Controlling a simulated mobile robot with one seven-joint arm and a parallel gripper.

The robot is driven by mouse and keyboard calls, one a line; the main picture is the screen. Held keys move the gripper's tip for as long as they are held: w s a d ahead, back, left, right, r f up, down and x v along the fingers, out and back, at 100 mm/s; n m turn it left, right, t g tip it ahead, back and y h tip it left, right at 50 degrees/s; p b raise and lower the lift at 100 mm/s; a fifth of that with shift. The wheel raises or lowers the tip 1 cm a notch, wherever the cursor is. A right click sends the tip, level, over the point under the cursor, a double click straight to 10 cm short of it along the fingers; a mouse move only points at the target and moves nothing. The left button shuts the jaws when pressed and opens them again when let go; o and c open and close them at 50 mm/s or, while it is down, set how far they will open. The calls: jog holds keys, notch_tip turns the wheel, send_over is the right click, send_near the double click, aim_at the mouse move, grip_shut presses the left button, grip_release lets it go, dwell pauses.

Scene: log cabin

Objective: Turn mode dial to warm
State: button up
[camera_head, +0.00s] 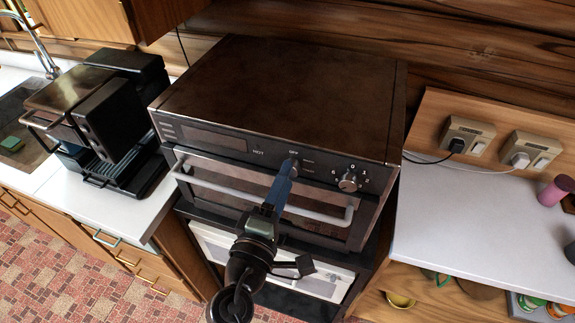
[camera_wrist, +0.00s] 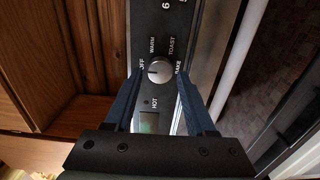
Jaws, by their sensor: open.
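The mode dial (camera_wrist: 160,71) is a round silver knob on the oven's dark front panel, with OFF, WARM, TOAST and BAKE printed around it. Which label it points to is too small to tell. My gripper (camera_wrist: 158,78) is open, its blue fingers on either side of the dial in the wrist view. I cannot tell whether they touch it. In the head view my gripper (camera_head: 291,166) reaches the panel of the oven (camera_head: 280,90) and mostly hides the dial.
A second, numbered dial (camera_head: 348,182) sits to the right on the panel. The oven's door handle (camera_head: 230,188) runs below. A black coffee machine (camera_head: 108,115) stands at left. A white counter (camera_head: 465,220) with wall sockets (camera_head: 465,136) above lies at right.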

jog(key=shift+x, duration=1.2)
grip_shut()
